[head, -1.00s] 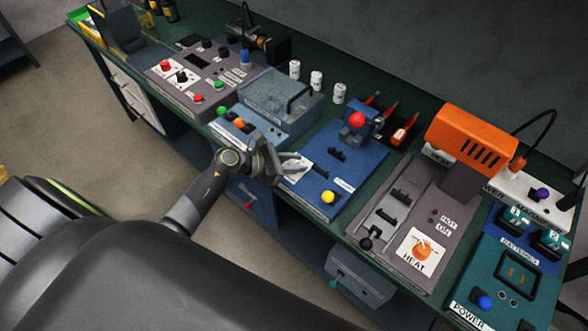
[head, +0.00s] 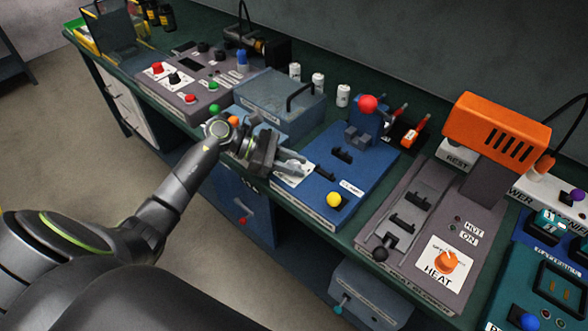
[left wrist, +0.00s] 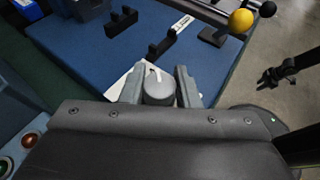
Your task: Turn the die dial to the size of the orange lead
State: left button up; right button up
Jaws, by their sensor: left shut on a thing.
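The die dial (left wrist: 158,88) is a grey round knob with a white pointer mark on a white label plate, on the blue crimp station (head: 346,166). My left gripper (left wrist: 159,86) has its two fingers on either side of the dial and is shut on it. In the head view my left gripper (head: 288,166) reaches the station's front left corner and hides most of the dial. The label's size marks cannot be read.
A red-knobbed lever (head: 368,104) and a yellow knob (head: 334,199) stand on the blue station. A grey-blue lidded box (head: 278,100) is left of it. An orange heater (head: 495,132) and heat panel (head: 440,258) are to the right.

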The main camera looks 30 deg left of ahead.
dwell(0.5)
pick_arm(q)
jog(key=o, duration=1)
jog(key=shift+c, duration=0.2)
jog(key=shift+a, duration=0.1)
jog(key=b+v, duration=0.4)
jog(key=v, duration=1.3)
jog(key=shift+a, duration=0.15)
